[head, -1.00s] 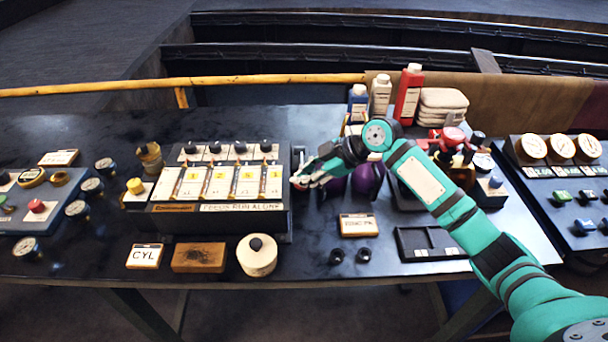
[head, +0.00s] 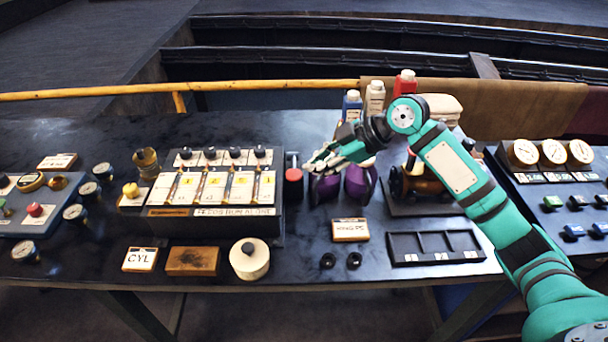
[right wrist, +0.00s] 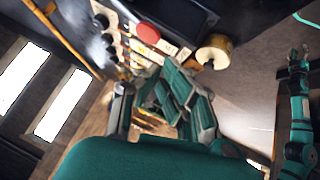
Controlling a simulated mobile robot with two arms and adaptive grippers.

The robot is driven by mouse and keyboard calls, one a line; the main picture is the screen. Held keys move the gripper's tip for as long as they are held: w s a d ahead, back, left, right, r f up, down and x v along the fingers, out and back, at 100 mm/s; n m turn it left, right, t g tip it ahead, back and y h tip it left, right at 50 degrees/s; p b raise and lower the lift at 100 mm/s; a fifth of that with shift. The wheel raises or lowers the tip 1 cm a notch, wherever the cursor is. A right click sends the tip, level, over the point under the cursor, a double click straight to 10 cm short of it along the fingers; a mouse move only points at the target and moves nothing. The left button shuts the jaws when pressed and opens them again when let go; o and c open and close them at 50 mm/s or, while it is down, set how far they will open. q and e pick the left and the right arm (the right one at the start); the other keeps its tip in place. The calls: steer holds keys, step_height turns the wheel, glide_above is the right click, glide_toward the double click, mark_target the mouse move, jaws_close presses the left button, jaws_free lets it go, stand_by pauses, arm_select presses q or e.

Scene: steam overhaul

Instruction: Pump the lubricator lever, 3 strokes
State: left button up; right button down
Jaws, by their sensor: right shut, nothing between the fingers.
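The lubricator (head: 210,212) is a dark box with several numbered white panels and black knobs on top. Its lever, with a red knob (head: 293,175), stands at the box's right side; the red top also shows in the right wrist view (right wrist: 148,33). My right gripper (head: 314,166) is shut and empty, just right of the red knob and apart from it. The lever's lower part is hard to make out. In the right wrist view a teal arm, apparently my left, ends in a small gripper (right wrist: 298,58) whose jaws are unclear.
Purple rounded things (head: 360,182) stand under my right forearm. A white pot (head: 250,260), a wooden block (head: 192,262) and a CYL plate (head: 140,259) lie in front of the lubricator. A dark tray (head: 436,236) lies to the right. Bottles (head: 374,98) stand behind.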

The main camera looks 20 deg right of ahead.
steer(key=v, duration=0.3)
steer(key=shift+s, duration=0.15)
stand_by(0.6)
